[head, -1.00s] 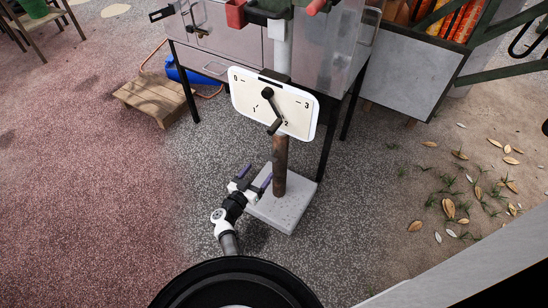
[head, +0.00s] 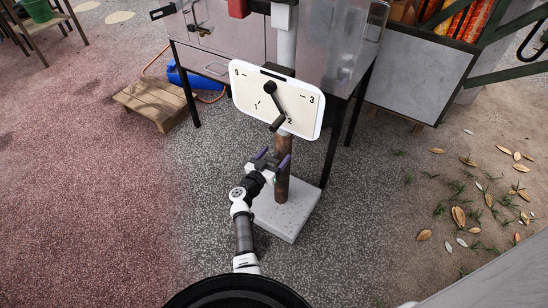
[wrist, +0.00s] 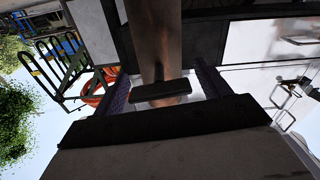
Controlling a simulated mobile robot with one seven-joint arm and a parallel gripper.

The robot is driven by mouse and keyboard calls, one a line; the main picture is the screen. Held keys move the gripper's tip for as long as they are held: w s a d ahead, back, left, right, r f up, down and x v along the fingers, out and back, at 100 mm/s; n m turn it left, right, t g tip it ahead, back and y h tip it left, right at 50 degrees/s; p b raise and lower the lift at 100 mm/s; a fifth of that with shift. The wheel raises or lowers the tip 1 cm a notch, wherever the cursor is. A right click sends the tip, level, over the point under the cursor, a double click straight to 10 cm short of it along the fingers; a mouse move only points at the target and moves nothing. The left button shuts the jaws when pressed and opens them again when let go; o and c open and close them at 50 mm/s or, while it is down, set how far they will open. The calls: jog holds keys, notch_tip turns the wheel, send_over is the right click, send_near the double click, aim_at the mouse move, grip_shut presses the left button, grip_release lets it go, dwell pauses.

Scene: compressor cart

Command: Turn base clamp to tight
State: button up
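A white dial panel (head: 277,98) marked 0 to 3 is mounted on a brown post (head: 283,165) that stands on a pale square base. The dark lever (head: 277,105) on the panel slants down and points near the 2. My gripper (head: 273,157) is open below the panel, with purple fingers close to the post. In the wrist view my gripper (wrist: 165,88) is spread, with the post and a dark bar (wrist: 160,92), likely the lever's handle, between the fingers in the picture. I cannot tell whether anything touches. No label names the clamp or tight.
A metal cabinet (head: 225,45) on dark legs stands behind the panel. A wooden pallet (head: 153,103) lies on the ground at left. The pale base slab (head: 287,208) is below the gripper.

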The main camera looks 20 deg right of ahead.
jog(key=c, duration=0.9)
jog(key=shift+m+p, duration=0.3)
jog(key=shift+m, duration=0.5)
jog(key=o, duration=1)
jog(key=shift+s+a+r+p, duration=0.1)
jog(key=shift+s+a+p, duration=0.2)
jog(key=shift+a+p, duration=0.25)
jog(key=p+v, duration=0.7)
jog(key=v, duration=0.5)
jog(key=shift+s+a, duration=0.2)
jog(key=shift+s, duration=0.15)
